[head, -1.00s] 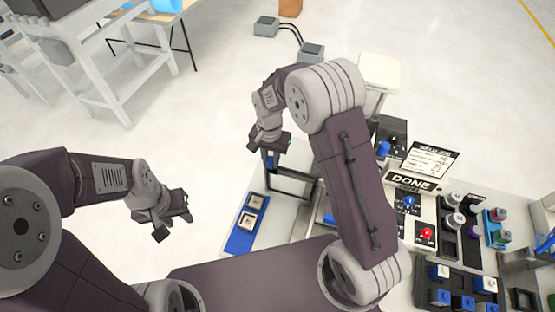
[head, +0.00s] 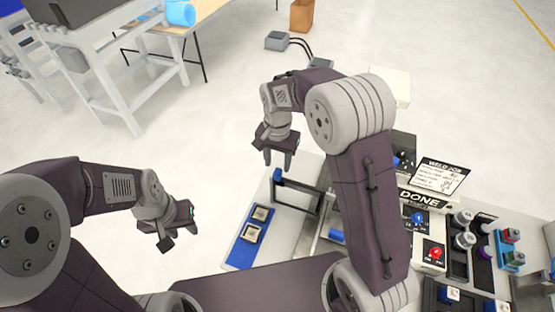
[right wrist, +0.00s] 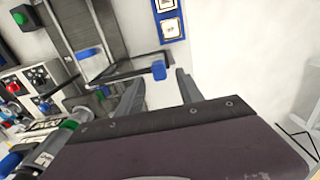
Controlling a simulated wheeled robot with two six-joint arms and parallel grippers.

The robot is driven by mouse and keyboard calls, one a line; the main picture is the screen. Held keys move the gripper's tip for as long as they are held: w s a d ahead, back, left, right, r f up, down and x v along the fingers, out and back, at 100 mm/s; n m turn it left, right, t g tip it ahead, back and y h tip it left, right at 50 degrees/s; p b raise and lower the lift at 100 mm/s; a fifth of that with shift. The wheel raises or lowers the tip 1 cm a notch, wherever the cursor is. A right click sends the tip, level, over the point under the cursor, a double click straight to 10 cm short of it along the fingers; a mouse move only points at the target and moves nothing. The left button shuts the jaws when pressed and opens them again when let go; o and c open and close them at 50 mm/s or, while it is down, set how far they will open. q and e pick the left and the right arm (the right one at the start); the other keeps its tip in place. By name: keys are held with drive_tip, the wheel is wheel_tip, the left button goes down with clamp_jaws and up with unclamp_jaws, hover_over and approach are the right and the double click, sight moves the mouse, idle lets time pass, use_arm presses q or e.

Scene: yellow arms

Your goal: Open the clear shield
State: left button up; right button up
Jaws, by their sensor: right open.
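The clear shield (head: 297,199) shows as a dark rectangular frame with a blue handle (head: 278,175) at its upper left corner, standing over the bench. Whether its pane is raised is hard to tell. My right gripper (head: 278,161) is open and empty, just above and beyond the blue handle, apart from it in the head view. In the right wrist view the handle (right wrist: 159,69) appears between the two fingers, ahead of them, on the end of the shield's frame (right wrist: 115,72). My left gripper (head: 181,232) is open and empty over the floor at the left.
A blue tray (head: 238,250) with two square pieces lies left of the shield. A DONE sign (head: 420,199), a panel with a red knob (head: 435,253) and racks of parts (head: 480,245) crowd the right.

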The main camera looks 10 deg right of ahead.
wheel_tip(320, 180, up, 4)
drive_tip(key=shift+r, duration=0.15)
idle(0.4)
drive_tip(key=b, duration=0.1)
drive_tip(key=d+f+b, duration=0.1)
drive_tip(key=b, duration=0.1)
drive_tip(key=shift+w+d+f, duration=0.1)
drive_tip(key=shift+d, duration=0.2)
drive_tip(key=s+d+f+n+b, duration=0.3)
drive_tip(key=s+f, duration=0.4)
drive_tip(key=s, duration=0.1)
drive_tip(key=s+d+f+n+t+b, duration=0.1)
drive_tip(key=s+d+f+n+b, duration=0.2)
drive_tip(key=s+f, duration=0.4)
drive_tip(key=shift+s+d, duration=0.2)
drive_tip(key=shift+s, duration=0.25)
